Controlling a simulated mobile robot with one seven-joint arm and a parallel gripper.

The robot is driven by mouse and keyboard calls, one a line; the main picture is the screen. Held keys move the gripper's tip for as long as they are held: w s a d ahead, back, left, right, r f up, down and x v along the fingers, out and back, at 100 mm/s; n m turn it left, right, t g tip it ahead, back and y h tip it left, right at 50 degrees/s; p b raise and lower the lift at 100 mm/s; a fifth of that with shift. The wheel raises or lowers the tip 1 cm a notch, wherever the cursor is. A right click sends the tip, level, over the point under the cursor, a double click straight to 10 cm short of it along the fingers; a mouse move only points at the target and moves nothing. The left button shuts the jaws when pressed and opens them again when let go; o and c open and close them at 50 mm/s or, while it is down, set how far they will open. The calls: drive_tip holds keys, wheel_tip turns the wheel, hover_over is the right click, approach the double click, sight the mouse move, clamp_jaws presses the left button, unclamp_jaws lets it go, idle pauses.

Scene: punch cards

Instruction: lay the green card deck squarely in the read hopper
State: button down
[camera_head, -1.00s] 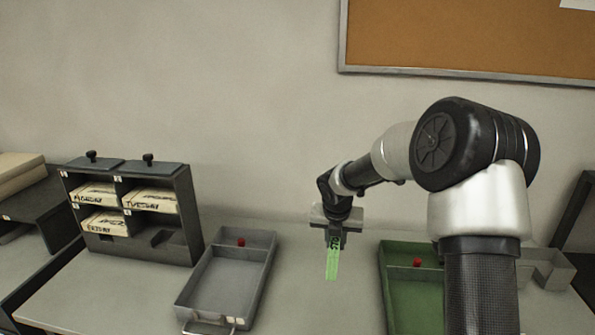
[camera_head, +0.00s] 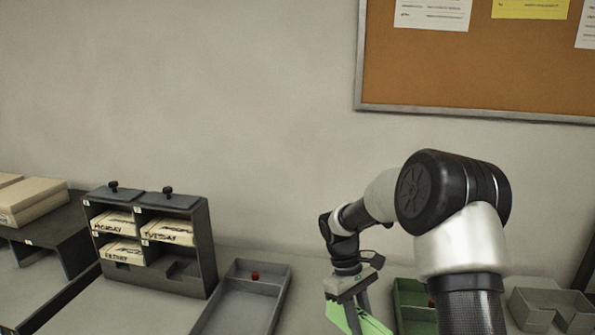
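My gripper (camera_head: 357,304) is low in the picture, right of centre, and its fingers are shut on the green card deck (camera_head: 372,325). The deck is tilted, shows green at both sides of the fingers, and is cut off by the bottom edge. A grey tray (camera_head: 281,290) with a red knob is to the left of the gripper. A green tray (camera_head: 405,287), also with a red knob, is to the right, partly behind my arm. No label shows which tray is the read hopper.
A dark rack (camera_head: 209,250) holds card decks marked Monday, Tuesday and Friday. Pale boxes (camera_head: 35,199) sit on a dark stand at far left. A grey open holder (camera_head: 553,300) is at far right. A framed cork board (camera_head: 430,70) hangs on the wall.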

drive_tip(key=s+m+y, duration=0.1)
drive_tip(key=m, duration=0.1)
drive_tip(key=s+r+m+y, duration=0.1)
drive_tip(key=s+m, duration=0.1)
drive_tip(key=m, duration=0.1)
drive_tip(key=s+a+m, duration=0.1)
drive_tip(key=m, duration=0.1)
drive_tip(key=shift+s+r+m+g+y+p, duration=0.2)
drive_tip(key=shift+s+m+g+y+p, duration=0.1)
drive_tip(key=shift+s+g+y, duration=0.1)
drive_tip(key=shift+w, duration=0.1)
